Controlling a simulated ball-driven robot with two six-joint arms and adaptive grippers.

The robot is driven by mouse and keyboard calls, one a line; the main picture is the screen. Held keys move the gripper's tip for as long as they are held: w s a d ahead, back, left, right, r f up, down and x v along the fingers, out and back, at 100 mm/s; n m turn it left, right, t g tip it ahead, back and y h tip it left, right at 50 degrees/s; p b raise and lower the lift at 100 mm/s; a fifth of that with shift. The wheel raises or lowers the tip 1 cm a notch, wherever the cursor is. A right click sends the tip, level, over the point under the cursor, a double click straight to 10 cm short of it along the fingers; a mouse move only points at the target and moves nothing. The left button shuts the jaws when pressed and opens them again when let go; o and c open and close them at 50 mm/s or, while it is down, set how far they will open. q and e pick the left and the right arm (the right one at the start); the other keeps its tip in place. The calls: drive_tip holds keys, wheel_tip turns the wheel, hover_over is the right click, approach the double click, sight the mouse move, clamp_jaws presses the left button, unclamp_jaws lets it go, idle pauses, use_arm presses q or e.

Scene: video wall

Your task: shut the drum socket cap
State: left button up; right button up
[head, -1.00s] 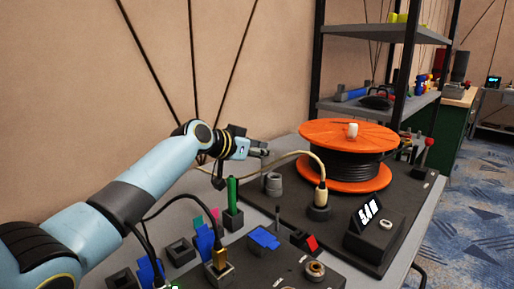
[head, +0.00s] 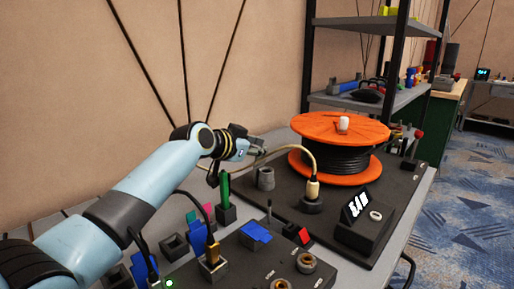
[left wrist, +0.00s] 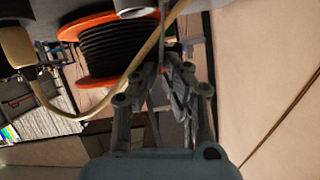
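The cable drum (head: 341,158) has orange flanges and black cable wound on it; it also shows upside down in the left wrist view (left wrist: 105,48). A beige plug (head: 313,188) stands upright in a round dark socket (head: 311,206) in front of the drum. A grey cylindrical fitting (head: 265,178) stands left of it. I cannot make out the cap for certain. My left gripper (head: 262,149) is above and behind the grey fitting, near the beige cable. In the left wrist view its fingertips (left wrist: 165,70) come together, with nothing clearly held. My right gripper is not in view.
A beige cable (head: 285,148) arches from the plug towards my left gripper. A green upright piece (head: 225,188), a blue flap (head: 257,231) and a display box (head: 362,224) stand nearby. A shelf (head: 362,105) is behind the drum.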

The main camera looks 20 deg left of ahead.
use_arm(q)
drive_tip(key=o, duration=0.3)
drive_tip(key=v, duration=1.2)
